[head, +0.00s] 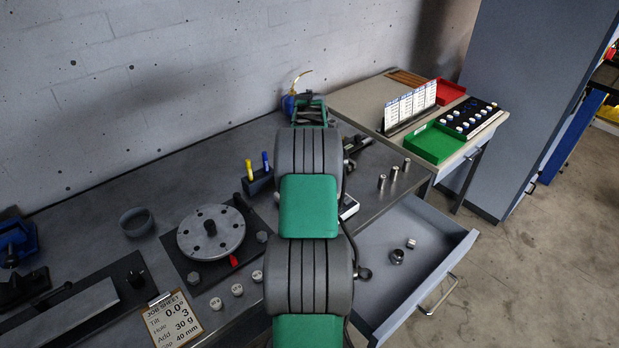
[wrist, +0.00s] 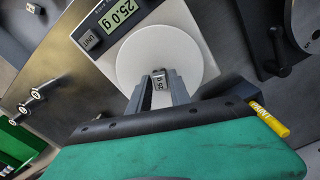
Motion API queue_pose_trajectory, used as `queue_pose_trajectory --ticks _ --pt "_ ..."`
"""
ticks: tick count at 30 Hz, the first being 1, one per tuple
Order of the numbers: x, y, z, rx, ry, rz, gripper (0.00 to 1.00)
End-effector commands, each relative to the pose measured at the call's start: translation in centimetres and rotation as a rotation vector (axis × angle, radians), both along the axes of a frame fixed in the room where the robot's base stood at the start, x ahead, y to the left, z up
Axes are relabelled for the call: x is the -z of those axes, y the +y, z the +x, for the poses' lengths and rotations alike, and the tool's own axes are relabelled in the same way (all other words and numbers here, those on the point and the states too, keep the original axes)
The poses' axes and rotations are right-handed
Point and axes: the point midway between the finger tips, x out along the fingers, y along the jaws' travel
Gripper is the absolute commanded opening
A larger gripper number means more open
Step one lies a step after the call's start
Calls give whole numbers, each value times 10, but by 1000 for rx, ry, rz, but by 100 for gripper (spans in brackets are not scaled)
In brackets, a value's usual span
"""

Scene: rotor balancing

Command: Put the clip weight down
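The clip weight (wrist: 159,80) is a small grey block marked 25 g. In the wrist view it stands on the round white pan (wrist: 190,60) of the scale, whose display (wrist: 120,10) reads 25.0 g. My gripper (wrist: 160,76) is over the pan with one finger on each side of the weight. The fingers look a little apart from it, so the gripper appears open around it. In the head view my arm hides the gripper, the weight and most of the scale; only a white edge of the scale (head: 348,207) shows.
A rotor disc (head: 211,232) stands left of my arm, with a job sheet (head: 172,318) before it. A holder with yellow and blue pens (head: 258,180) stands behind. Metal cylinders (head: 393,174) stand to the right. An open drawer (head: 440,250) juts out below the bench's front edge.

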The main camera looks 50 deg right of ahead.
Motion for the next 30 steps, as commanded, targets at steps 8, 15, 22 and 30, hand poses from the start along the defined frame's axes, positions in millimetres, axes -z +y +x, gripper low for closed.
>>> queue_pose_trajectory --ticks 8,15,22,30 --pt "-1 0 0 0 -1 -1 39" --pt "-10 -1 1 0 -3 -3 39" --pt "-64 -1 1 0 -4 -5 39" --pt "-117 -1 0 0 -1 -1 39"
